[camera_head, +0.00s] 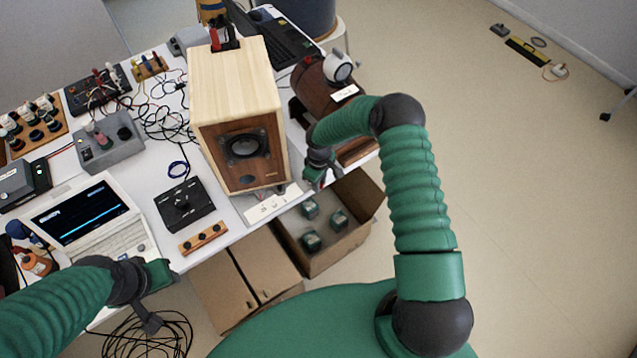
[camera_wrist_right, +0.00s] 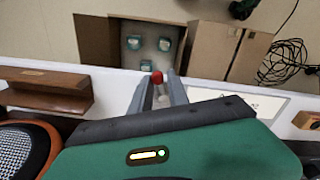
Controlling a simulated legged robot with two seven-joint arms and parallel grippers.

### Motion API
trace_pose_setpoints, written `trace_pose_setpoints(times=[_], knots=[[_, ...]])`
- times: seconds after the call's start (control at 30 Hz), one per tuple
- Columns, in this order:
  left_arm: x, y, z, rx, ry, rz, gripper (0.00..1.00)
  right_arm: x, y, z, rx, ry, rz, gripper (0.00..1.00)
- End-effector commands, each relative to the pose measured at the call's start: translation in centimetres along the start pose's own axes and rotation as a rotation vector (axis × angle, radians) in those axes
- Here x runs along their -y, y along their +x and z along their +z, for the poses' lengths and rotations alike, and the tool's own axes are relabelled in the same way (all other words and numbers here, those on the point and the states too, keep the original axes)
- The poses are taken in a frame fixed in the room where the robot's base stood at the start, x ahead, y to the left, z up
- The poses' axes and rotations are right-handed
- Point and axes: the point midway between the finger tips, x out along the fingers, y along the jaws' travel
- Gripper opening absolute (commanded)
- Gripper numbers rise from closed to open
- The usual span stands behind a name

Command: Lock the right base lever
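A wooden speaker box (camera_head: 236,110) with a dark round cone stands on a white base plate (camera_head: 272,203) at the table's front edge. My right gripper (camera_head: 306,182) is beside the right end of this plate, small and partly hidden by its own wrist. In the right wrist view, a red-tipped lever (camera_wrist_right: 157,77) shows between the two grey fingers of this gripper (camera_wrist_right: 158,88). A gap seems to show on both sides of the red tip. Whether the fingers touch the stem below is unclear. My left gripper (camera_head: 152,300) is empty near the front left table edge; its finger opening is unclear.
An open cardboard box (camera_head: 318,259) with several green-and-white items is below the table edge, beside a closed carton (camera_head: 222,289). A laptop (camera_head: 92,222), a black control box (camera_head: 184,204) and cables crowd the left.

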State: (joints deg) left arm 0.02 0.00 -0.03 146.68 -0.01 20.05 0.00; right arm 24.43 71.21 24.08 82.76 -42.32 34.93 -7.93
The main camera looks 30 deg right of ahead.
Motion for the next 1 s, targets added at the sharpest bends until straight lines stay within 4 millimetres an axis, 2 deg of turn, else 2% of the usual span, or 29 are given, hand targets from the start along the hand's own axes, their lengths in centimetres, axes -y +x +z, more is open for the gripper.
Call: trace_pose_setpoints(times=[0.1, 1.0], knots=[[-0.03, 0.00, 0.00, 0.000, 0.001, 0.000, 0.38, 0.25, 0.15, 0.19, 0.004, 0.000, -0.007, 0.00], [-0.03, 0.49, 0.11, 0.000, 0.001, 0.000, 0.38, -0.14, 0.27, 0.34, 0.010, -0.080, -0.004, 0.00]])
